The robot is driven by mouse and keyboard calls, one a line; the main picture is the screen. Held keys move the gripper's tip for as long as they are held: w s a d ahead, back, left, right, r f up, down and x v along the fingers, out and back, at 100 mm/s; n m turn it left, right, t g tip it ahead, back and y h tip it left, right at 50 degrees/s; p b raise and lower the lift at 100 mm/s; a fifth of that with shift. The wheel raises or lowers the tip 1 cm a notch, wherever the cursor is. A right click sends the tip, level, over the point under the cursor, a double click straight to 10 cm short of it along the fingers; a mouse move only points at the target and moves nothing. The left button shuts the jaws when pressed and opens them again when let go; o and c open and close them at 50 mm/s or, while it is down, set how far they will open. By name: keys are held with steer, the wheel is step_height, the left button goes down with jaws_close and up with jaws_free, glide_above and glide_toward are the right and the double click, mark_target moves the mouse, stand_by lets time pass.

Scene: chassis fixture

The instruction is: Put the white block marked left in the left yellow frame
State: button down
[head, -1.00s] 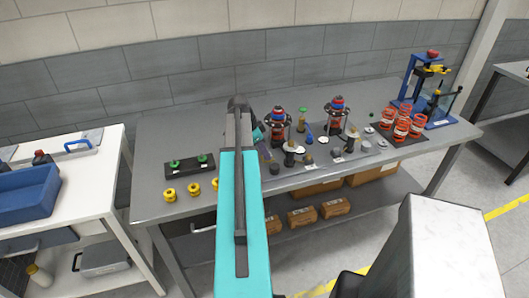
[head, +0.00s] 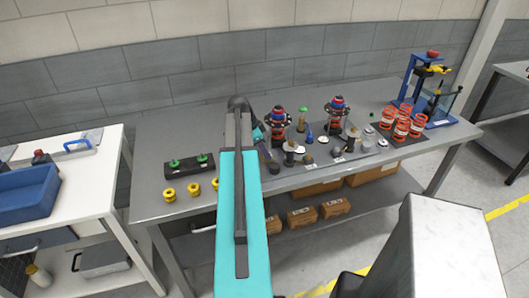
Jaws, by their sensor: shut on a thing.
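I cannot make out a white block marked left, nor a left yellow frame, in the head view. My turquoise and black forearm covers part of the bench. The end of my arm with my gripper (head: 264,150) shows only in part, just right of the forearm, low over the bench and left of the first red and black assembly (head: 278,126). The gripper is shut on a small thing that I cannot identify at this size. A dark cylinder (head: 274,167) is just below it; whether they touch is unclear.
A second assembly (head: 336,113), orange-red springs (head: 402,122) and a blue press (head: 412,70) stand to the right. Small parts crowd the middle.

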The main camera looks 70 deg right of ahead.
steer(key=shift+f, duration=0.15)
stand_by(0.6)
steer(key=c, duration=1.5)
jaws_free()
steer(key=shift+r+p, duration=1.5)
steer(key=shift+r, duration=2)
